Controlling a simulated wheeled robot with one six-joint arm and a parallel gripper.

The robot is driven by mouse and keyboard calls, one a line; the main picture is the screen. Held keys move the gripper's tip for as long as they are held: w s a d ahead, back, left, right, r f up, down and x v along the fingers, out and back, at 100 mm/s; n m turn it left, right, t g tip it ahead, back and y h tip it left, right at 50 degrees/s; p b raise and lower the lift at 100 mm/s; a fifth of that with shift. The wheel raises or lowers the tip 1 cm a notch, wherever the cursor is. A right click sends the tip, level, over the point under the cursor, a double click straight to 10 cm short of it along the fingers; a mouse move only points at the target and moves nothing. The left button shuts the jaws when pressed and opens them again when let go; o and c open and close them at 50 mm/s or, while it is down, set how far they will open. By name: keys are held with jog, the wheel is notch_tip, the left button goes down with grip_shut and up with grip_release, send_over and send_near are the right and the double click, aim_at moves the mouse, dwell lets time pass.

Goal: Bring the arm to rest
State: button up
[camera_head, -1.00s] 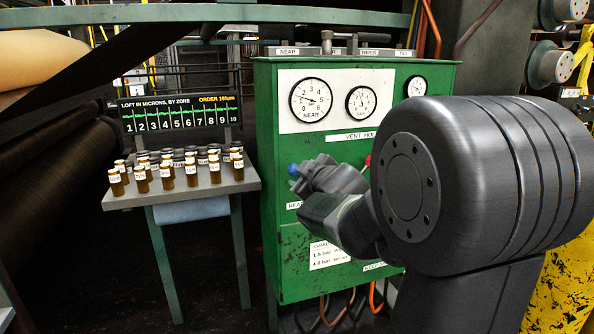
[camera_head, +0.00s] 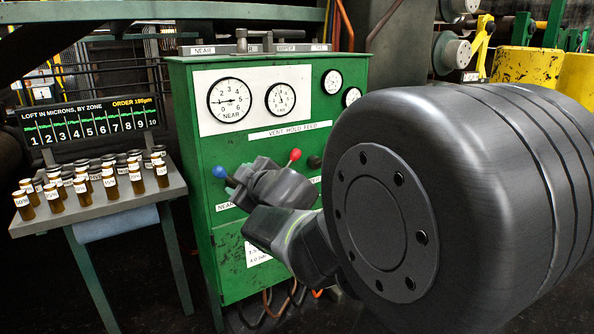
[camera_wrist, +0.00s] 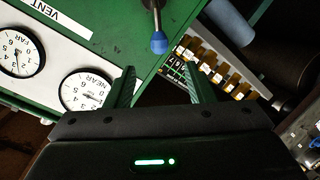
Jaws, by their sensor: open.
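My gripper shows in the wrist view (camera_wrist: 165,88) with its two green fingers spread apart and nothing between them. A lever with a blue knob (camera_head: 219,172) is just left of my wrist in the head view. The blue knob also shows in the wrist view (camera_wrist: 159,43), beyond the fingers and apart from them. A red-knobbed lever (camera_head: 295,154) stands to the right, partly behind my wrist.
The cabinet carries several dials, including the NEAR gauge (camera_head: 229,100). At left a small table (camera_head: 100,212) holds several brown bottles (camera_head: 80,190) in front of a loft display (camera_head: 90,122). Yellow posts (camera_head: 527,66) stand at the back right. Dark floor lies between table and cabinet.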

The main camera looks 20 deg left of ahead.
aim_at(225, 171)
jog(key=b+x, duration=0.3)
jog(key=x, duration=1)
jog(key=shift+w+a+f, duration=0.1)
jog(key=shift+a+f, duration=0.05)
jog(key=shift+w+a, duration=0.1)
jog(key=r+p+v, duration=0.1)
jog(key=p+v, duration=0.3)
jog(key=v, duration=1)
jog(key=b+x, duration=0.3)
jog(key=x, duration=1.1)
jog(key=shift+w+f, duration=0.1)
jog(key=shift+f, duration=0.1)
jog(key=shift+d+r+m+p, duration=0.15)
jog(key=shift+d+m+p, duration=0.1)
jog(key=shift+m+p, duration=0.25)
jog(key=shift+w+p, duration=0.2)
jog(key=shift+p, duration=0.3)
jog(key=shift+d, duration=0.1)
